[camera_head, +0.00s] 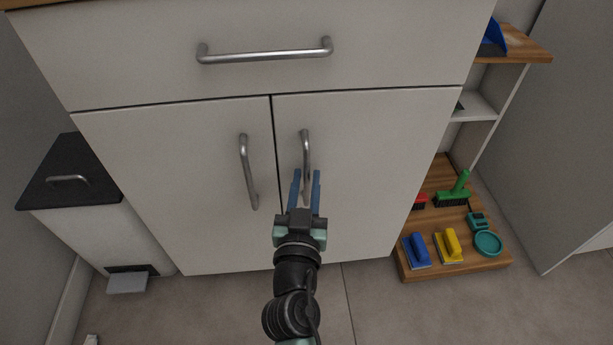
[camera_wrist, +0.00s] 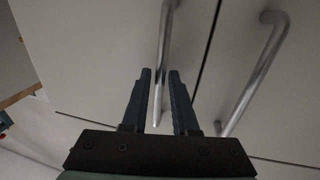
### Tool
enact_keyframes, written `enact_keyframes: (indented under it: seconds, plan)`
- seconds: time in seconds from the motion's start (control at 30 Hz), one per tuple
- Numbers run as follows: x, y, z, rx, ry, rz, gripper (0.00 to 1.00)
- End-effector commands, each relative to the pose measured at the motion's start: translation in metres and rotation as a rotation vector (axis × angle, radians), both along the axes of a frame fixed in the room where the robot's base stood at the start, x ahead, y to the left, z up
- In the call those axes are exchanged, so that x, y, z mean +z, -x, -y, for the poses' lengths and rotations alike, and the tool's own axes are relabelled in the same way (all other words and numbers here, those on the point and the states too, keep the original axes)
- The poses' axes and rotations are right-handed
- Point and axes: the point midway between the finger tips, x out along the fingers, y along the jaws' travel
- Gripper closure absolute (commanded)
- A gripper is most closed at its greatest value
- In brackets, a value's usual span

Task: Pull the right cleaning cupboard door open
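The right cupboard door (camera_head: 375,165) is white and looks flush with its neighbour. Its upright silver bar handle (camera_head: 306,150) is near the centre gap. My gripper (camera_head: 306,174) points at this handle, its two blue fingers apart, one on each side of the handle's lower part. In the wrist view, the handle (camera_wrist: 165,50) runs down between the fingertips of my gripper (camera_wrist: 160,72). The fingers are not closed on it, and I cannot tell whether either touches it. The handle's lower end is partly hidden in the head view.
The left door (camera_head: 180,170) has a similar handle (camera_head: 248,172) close by. A drawer handle (camera_head: 265,56) is above. A dark-lidded bin (camera_head: 70,180) stands left. A low wooden shelf (camera_head: 418,270) with brushes and sponges stands right. The floor in front is bare.

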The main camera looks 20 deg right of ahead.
Motion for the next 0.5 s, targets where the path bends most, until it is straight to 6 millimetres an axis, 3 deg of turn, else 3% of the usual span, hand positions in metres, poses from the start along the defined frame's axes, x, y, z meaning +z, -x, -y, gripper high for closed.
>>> enact_keyframes:
  seconds: [0.4,0.5]
  plan:
    - [0.0004,-0.0085,0.0045,0.0,0.0,0.001,0.73]
    - [0.0004,-0.0084,0.0044,0.0,0.0,0.001,0.87]
